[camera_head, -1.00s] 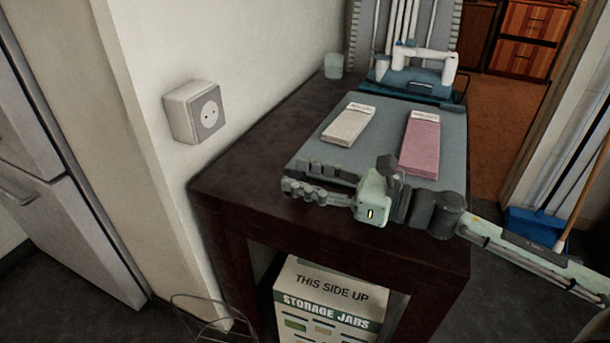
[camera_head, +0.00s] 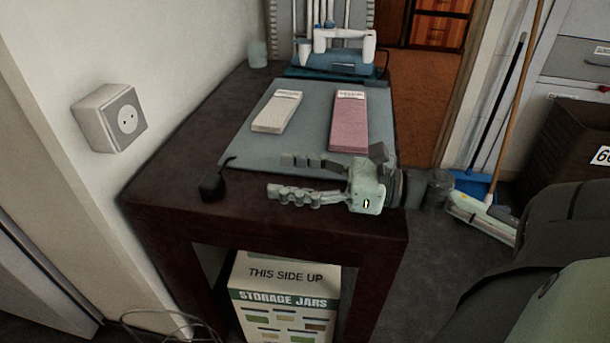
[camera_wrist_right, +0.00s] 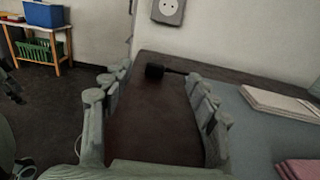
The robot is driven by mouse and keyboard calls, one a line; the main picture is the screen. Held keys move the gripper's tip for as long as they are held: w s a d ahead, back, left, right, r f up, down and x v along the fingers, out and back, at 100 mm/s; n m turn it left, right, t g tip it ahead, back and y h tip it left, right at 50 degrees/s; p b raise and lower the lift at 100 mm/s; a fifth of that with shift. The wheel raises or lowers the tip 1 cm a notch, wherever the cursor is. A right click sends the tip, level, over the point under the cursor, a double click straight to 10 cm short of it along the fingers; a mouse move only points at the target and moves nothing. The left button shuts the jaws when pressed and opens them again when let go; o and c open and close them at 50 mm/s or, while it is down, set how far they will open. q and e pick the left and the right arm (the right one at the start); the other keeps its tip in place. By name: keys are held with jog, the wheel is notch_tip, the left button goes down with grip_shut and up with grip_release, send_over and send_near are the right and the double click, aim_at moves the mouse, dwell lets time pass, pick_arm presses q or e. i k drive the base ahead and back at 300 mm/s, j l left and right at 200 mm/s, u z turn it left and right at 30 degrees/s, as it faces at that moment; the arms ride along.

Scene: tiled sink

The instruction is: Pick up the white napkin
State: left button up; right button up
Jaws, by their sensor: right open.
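The white napkin (camera_head: 277,111) lies flat on a grey mat on the dark table, left of a pink napkin (camera_head: 348,120). The white napkin also shows at the right of the right wrist view (camera_wrist_right: 281,103). My right gripper (camera_head: 280,177) comes in from the right over the front of the table, its fingers pointing left. It is open and empty, nearer the front edge than both napkins and apart from them. In the wrist view its two fingers (camera_wrist_right: 152,100) stand wide apart with bare table between them. My left gripper is not in view.
The grey mat (camera_head: 250,142) covers much of the tabletop. A small black object (camera_head: 212,186) lies at the table's front left. A white and blue device (camera_head: 340,52) stands at the back, with a cup (camera_head: 257,53) to its left. A wall socket (camera_head: 112,118) is at left.

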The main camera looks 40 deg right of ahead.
aim_at(273, 119)
jog(key=k+l, duration=0.75)
jog(key=l, duration=0.2)
